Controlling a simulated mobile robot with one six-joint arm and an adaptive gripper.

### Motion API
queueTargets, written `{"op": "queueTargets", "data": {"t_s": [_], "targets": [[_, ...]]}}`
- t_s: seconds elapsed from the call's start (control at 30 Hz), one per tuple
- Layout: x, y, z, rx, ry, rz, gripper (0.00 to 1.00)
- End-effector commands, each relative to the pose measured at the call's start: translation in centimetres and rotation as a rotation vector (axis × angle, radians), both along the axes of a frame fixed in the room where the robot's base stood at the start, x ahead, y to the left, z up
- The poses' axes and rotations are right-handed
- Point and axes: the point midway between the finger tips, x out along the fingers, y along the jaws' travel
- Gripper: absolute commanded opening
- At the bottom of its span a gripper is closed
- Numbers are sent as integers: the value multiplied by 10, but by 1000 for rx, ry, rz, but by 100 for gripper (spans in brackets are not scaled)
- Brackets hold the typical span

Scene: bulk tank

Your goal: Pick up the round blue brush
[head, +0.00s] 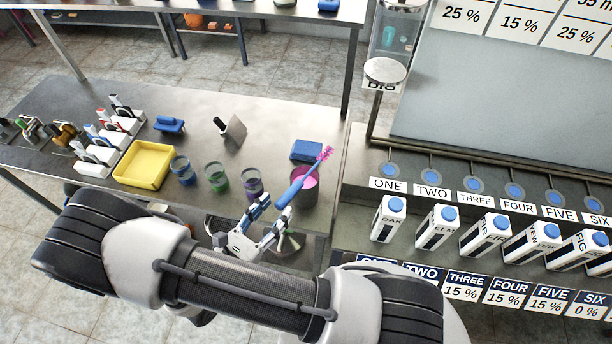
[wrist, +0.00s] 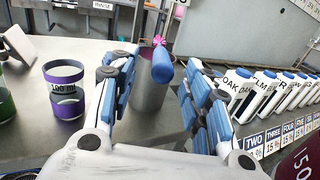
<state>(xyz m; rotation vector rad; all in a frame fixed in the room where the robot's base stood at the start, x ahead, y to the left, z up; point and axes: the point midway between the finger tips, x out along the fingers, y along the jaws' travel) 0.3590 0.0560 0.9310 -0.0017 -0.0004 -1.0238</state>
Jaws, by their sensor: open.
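A brush with a round blue handle (head: 292,191) and pink bristles (head: 322,156) shows at the table's right end in the head view. It overlaps a grey cup (head: 308,200) with a pink inside; whether it stands in the cup is hard to tell. In the wrist view the blue handle (wrist: 162,68) points toward me, with the pink bristles behind it. My gripper (head: 270,214) is open and empty, at the handle's lower end. In the wrist view the handle shows between the spread fingers (wrist: 160,82), with no visible contact.
Purple (head: 252,183), green (head: 216,176) and blue (head: 182,170) banded cups stand left of the grey cup. A blue block (head: 307,150) lies behind it. A yellow tray (head: 143,165) is farther left. Several blue-capped cartons (head: 437,228) stand on the right shelf.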

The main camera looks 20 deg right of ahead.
Motion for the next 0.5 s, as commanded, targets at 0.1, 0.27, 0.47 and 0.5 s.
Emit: {"op": "queueTargets", "data": {"t_s": [0.1, 0.27, 0.47, 0.5], "targets": [[7, -20, 2, -1, 1, -6, 44], [16, -32, 2, 0, 0, -2, 44], [17, -33, 3, 1, -1, -1, 44], [17, -33, 3, 1, -1, -1, 44]]}}
